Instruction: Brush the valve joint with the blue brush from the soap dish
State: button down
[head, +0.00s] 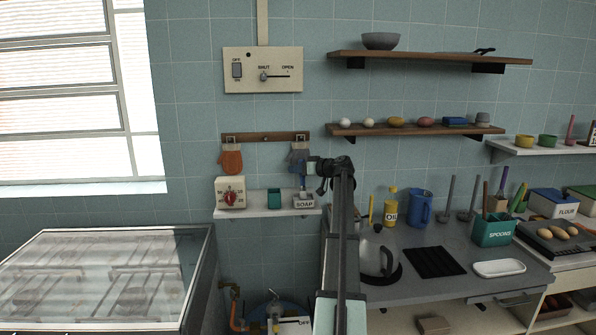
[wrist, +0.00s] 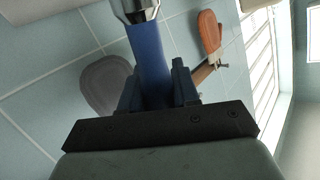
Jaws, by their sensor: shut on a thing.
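My gripper (head: 309,167) is in front of the wall, above the soap dish (head: 304,202) on the small white shelf. In the wrist view its fingers (wrist: 158,88) are shut on the handle of the blue brush (wrist: 148,48). A metal ferrule shows at the top edge there, and the bristles are out of that view. In the head view the brush is small; I cannot tell whether its lower end is clear of the dish. Copper-coloured pipework (head: 235,305) shows low under the shelf, beside a blue round body; the valve joint itself is too small to make out.
A red-dialled timer (head: 231,193) and a teal cup (head: 274,199) share the shelf. An orange mitt (head: 231,161) and a grey mitt (head: 297,153) hang behind. A glass-covered stove (head: 105,275) stands left. A kettle (head: 377,258) is on the counter right.

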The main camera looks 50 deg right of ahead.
dwell(0.3)
notch_tip(320, 180, up, 7)
dwell(1.0)
